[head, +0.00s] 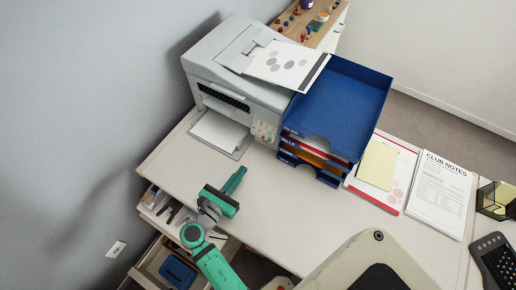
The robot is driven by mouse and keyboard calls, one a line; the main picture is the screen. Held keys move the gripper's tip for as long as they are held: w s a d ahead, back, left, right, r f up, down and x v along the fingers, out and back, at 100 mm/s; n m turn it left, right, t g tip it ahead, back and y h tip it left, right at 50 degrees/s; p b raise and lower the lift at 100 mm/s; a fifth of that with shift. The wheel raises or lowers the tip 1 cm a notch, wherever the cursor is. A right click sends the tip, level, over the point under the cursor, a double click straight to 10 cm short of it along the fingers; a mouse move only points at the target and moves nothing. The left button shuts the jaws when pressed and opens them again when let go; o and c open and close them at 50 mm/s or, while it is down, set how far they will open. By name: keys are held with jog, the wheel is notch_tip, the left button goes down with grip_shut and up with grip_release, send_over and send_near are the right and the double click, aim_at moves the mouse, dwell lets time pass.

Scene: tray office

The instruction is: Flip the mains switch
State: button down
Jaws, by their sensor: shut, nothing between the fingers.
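A small white plate (116,249) with a dark mark is on the grey wall at the lower left, below desk height; it looks like the mains switch, but its position is too small to read. My gripper (240,171) is green and shut, with nothing in it. It is over the left part of the desk in front of the printer, to the upper right of the plate and well apart from it. The grey and white printer (225,75) stands at the desk's back left.
Blue stacked trays (345,90) stand beside the printer. Papers, including the club notes (440,190), lie to the right. A keypad (495,262) and a wire holder (494,200) are at the right edge. Open drawers (150,265) are below the desk's left side. The desk's middle is clear.

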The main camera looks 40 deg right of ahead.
jog(key=x, duration=1.4)
jog(key=shift+w+d+f, duration=0.15)
jog(key=shift+d, duration=0.25)
jog(key=v, duration=1.1)
jog(key=shift+a, duration=0.3)
